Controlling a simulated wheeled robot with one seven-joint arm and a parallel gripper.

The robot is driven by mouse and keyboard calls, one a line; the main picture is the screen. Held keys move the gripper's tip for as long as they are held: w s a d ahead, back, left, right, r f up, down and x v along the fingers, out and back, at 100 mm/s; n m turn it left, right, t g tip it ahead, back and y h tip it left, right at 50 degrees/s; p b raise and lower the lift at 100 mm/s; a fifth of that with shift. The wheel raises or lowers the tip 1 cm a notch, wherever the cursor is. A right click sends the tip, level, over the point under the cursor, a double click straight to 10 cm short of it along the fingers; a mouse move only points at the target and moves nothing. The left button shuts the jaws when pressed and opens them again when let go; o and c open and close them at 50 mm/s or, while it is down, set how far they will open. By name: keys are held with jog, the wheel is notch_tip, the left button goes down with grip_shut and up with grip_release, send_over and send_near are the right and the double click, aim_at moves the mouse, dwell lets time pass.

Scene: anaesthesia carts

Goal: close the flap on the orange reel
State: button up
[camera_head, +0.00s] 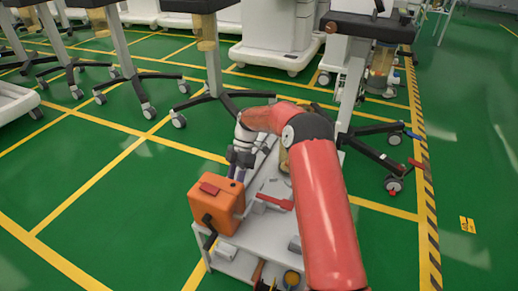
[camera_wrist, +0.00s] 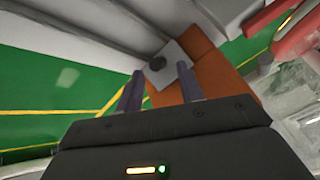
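The orange reel (camera_head: 217,208) is a box standing upright on the left end of a light grey cart. It has a dark red piece on top and a black crank on its near side. My gripper (camera_head: 236,172) is just behind the reel, pointing down. In the wrist view its two fingers (camera_wrist: 159,72) are apart with nothing held between them. Beyond them is the reel's orange body (camera_wrist: 212,70) with a grey plate (camera_wrist: 162,72) bearing a dark round knob. I cannot tell whether this plate is the flap, or whether fingers touch it.
The cart top (camera_head: 258,228) carries a red-handled item (camera_head: 274,201) and small grey parts right of the reel. Below is a shelf with tools. A wheeled stand (camera_head: 378,150) is close behind on the right. Green floor is free on the left.

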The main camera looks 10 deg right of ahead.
jog(key=t+b, duration=0.1)
jog(key=t+h+b, duration=0.1)
jog(key=h+b, duration=0.1)
jog(key=b, duration=0.1)
jog(key=shift+s+a+r+t, duration=0.25)
jog(key=shift+s+r+t, duration=0.05)
jog(key=shift+r+t, duration=0.1)
jog(key=t+b, duration=0.1)
jog(key=b, duration=0.1)
jog(key=t+h+b, duration=0.1)
jog(key=b, duration=0.2)
jog(key=shift+s+a+r+h+b, duration=0.3)
jog(key=shift+s+r+b, duration=0.05)
jog(key=shift+s, duration=0.05)
notch_tip(320, 180, up, 10)
jog(key=s+p, duration=0.1)
jog(key=p, duration=0.2)
jog(key=s+d+r+m+t+p, duration=0.1)
jog(key=s+d+r+m+p, duration=0.1)
jog(key=s+r, duration=0.4)
jog(key=s+d+r+m+t+p, duration=0.1)
jog(key=s+d+r+m+p, duration=0.1)
jog(key=s+d+r+m, duration=0.2)
notch_tip(320, 180, up, 2)
jog(key=s+m, duration=0.2)
jog(key=m, duration=0.1)
jog(key=shift+d+r+t, duration=0.2)
jog(key=shift+d+t, duration=0.15)
jog(key=shift+t, duration=0.05)
